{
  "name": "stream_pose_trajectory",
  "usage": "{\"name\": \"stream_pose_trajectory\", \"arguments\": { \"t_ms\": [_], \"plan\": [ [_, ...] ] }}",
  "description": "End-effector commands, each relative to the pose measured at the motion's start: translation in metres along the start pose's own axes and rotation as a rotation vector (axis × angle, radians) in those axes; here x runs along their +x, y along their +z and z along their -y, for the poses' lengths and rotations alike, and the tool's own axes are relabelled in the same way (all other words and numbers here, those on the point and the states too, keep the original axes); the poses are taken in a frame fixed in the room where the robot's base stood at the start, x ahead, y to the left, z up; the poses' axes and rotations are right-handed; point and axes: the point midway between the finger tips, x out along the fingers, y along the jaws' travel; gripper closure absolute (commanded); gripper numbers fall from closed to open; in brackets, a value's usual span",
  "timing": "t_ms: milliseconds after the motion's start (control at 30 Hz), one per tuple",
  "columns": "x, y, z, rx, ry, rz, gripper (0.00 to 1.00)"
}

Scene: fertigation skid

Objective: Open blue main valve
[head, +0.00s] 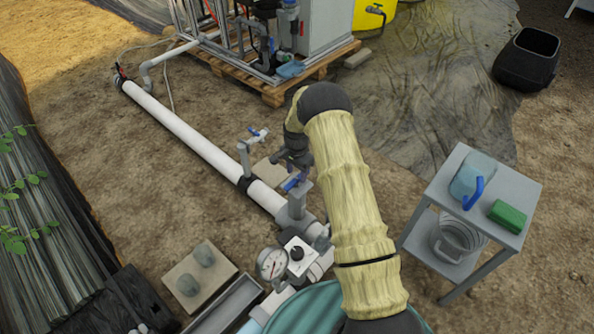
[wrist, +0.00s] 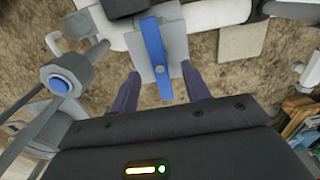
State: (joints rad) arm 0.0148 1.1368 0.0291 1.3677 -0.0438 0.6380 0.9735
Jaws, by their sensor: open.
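The blue main valve handle (wrist: 157,58) is a flat bar on a grey valve body (wrist: 145,72). In the wrist view it lies across the line of the white pipe. The handle also shows in the head view (head: 294,182), just below my gripper (head: 293,160) and partly hidden by it. In the wrist view my gripper (wrist: 160,71) is open, with one dark finger on each side of the handle and a gap to both. I cannot tell whether the fingertips reach down to the handle's height.
A white main pipe (head: 185,133) runs to the upper left. A smaller riser valve (head: 257,135) with a blue handle stands near. A pressure gauge (head: 272,263) sits in front.

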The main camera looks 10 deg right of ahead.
Motion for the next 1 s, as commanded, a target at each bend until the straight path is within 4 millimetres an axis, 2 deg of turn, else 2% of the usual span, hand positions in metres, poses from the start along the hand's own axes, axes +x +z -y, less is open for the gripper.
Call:
{"name": "stream_pose_trajectory", "arguments": {
  "t_ms": [267, 1000],
  "plan": [
    [0.002, 0.0, 0.0, 0.001, 0.0, 0.0, 0.53],
    [0.046, -0.001, -0.001, 0.002, 0.001, 0.0, 0.53]
  ]
}}
